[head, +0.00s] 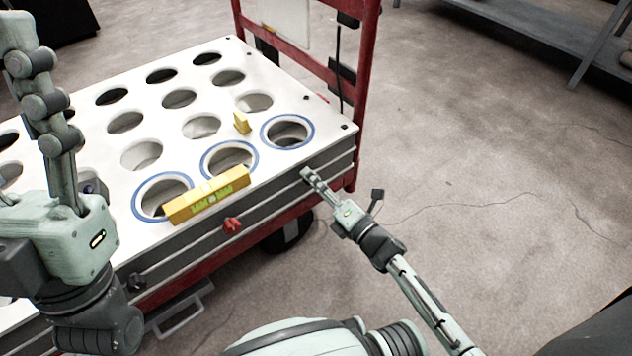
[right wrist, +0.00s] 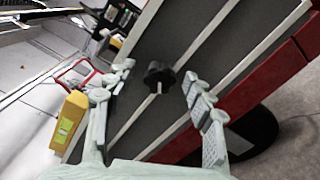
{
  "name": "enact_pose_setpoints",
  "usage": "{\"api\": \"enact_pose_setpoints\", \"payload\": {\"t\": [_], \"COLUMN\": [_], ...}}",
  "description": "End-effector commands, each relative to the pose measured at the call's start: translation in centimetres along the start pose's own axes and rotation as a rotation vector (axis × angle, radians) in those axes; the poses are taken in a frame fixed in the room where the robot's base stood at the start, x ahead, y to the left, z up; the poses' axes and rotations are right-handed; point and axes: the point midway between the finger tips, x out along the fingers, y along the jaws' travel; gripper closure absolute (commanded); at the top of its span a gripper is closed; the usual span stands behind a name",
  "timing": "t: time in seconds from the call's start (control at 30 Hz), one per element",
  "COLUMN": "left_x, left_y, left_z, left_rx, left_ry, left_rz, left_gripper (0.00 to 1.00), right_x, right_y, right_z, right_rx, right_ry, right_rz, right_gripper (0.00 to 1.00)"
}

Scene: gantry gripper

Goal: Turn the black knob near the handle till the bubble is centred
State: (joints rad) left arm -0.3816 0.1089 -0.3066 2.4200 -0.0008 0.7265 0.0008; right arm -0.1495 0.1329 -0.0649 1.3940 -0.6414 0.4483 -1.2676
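A yellow spirit level (head: 206,195) lies along the near edge of the white holed table top (head: 100,188); it also shows in the right wrist view (right wrist: 70,118). Its green markings show, but its bubble is too small to read. A black knob (right wrist: 158,75) sits on the table's dark side between the fingers of my right gripper (right wrist: 160,88). These fingers are open, one on each side, with gaps to the knob. In the head view my right gripper (head: 311,178) is at the side's right end. My left gripper (head: 20,45) points up at the left; its finger gap is hidden.
A red knob (head: 232,224) and another black knob (head: 137,281) sit along the same side. A grey handle (head: 180,315) is low at the left. The red cart frame (head: 368,80) rises behind the right end. A small yellow block (head: 241,122) stands on top. Floor at right is clear.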

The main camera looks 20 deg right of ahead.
Motion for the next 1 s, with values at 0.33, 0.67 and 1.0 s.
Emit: {"api": "enact_pose_setpoints", "payload": {"t": [0.33,0.67,1.0], "left_x": [0.0,0.0,0.0], "left_y": [0.0,0.0,0.0], "left_z": [0.0,0.0,0.0], "left_rx": [0.000,0.000,0.000], "left_ry": [0.001,0.000,0.000], "left_rz": [0.000,0.000,0.000], "left_gripper": [0.47,0.47,0.47], "right_x": [-1.1,-7.8,-11.8], "right_y": [-0.1,-0.1,0.0], "right_z": [-0.1,0.0,0.0], "right_rx": [0.001,0.000,0.001], "right_ry": [0.000,0.001,0.000], "right_rz": [-0.002,-0.003,0.000], "right_gripper": [0.47,0.47,0.47]}}
